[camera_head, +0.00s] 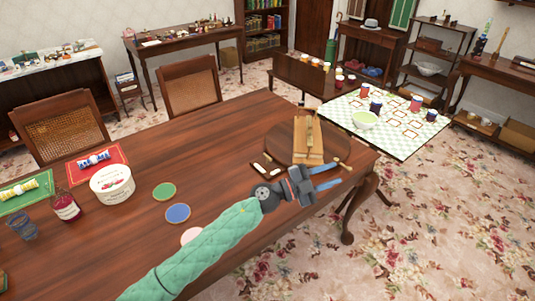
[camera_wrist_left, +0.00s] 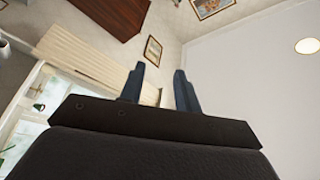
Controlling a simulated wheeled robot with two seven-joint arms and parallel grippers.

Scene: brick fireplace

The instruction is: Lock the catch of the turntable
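The turntable (camera_head: 279,138) is a round dark wooden disc lying near the right end of the long table. A light wooden board (camera_head: 302,156) with an upright wooden piece lies across it. A small light wooden piece (camera_head: 343,165) shows at its right front edge; I cannot tell whether this is the catch or how it is set. My left gripper (camera_head: 327,176) is in front of the turntable, with its two blue fingers spread and pointing right. The left wrist view shows the fingers (camera_wrist_left: 159,88) apart with nothing between them. My right gripper is not in view.
Small dark pieces (camera_head: 266,163) lie left of the turntable. Green (camera_head: 164,191) and blue (camera_head: 178,213) coasters and a white tub (camera_head: 112,184) lie farther left on the table (camera_head: 225,150). A checkered table (camera_head: 395,140) with jars and a bowl stands beyond the right end.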

